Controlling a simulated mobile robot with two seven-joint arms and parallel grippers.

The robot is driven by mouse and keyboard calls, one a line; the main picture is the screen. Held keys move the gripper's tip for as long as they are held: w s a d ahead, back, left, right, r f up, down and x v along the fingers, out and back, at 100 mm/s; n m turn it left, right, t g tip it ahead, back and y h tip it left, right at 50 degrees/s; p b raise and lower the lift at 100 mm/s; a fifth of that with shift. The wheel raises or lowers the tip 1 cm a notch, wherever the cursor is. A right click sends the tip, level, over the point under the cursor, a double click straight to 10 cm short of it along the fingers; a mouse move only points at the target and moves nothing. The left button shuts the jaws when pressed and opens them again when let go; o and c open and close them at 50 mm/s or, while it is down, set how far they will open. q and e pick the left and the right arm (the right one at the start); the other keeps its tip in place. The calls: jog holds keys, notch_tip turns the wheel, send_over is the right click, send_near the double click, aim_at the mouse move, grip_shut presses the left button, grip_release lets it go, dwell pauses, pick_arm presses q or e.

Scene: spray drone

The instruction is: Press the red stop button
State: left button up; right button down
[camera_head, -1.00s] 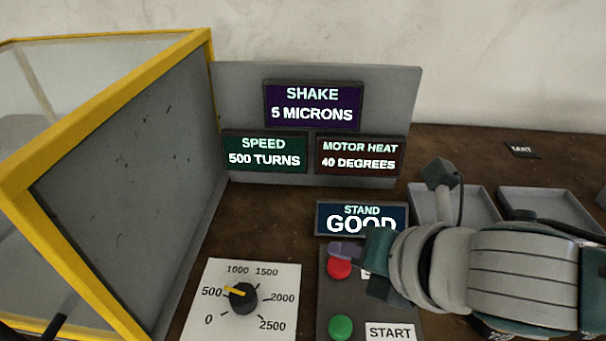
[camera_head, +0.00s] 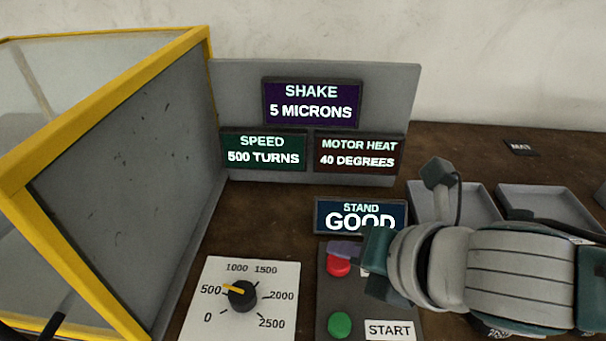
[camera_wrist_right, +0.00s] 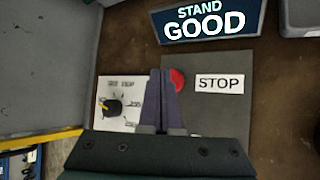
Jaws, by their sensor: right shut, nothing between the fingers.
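The red stop button (camera_head: 339,266) is on a dark grey control panel (camera_head: 326,300), above the green start button (camera_head: 340,325). My right gripper (camera_head: 343,249) is shut and empty, its purple fingers over the far edge of the red button in the head view. In the right wrist view the shut fingertips (camera_wrist_right: 162,72) lie just left of the red button (camera_wrist_right: 178,79) and partly cover it. The STOP label (camera_wrist_right: 219,83) is beside the button. Whether the fingers touch the button I cannot tell. My left gripper is not in view.
A speed dial (camera_head: 242,295) on a white plate points near 500, left of the panel. A STAND GOOD display (camera_head: 361,216) stands behind the panel. A yellow-framed enclosure (camera_head: 100,116) is at left; grey trays (camera_head: 545,202) are at right.

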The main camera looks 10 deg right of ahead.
aim_at(342, 268)
jog(key=shift+f, duration=0.3)
jog(key=shift+f+b, duration=0.4)
jog(key=shift+f, duration=0.1)
dwell(0.6)
jog(key=shift+r+p, duration=0.95)
jog(key=shift+p, duration=0.2)
notch_tip(342, 268, up, 5)
jog(key=p, duration=0.5)
jog(key=shift+p, duration=0.3)
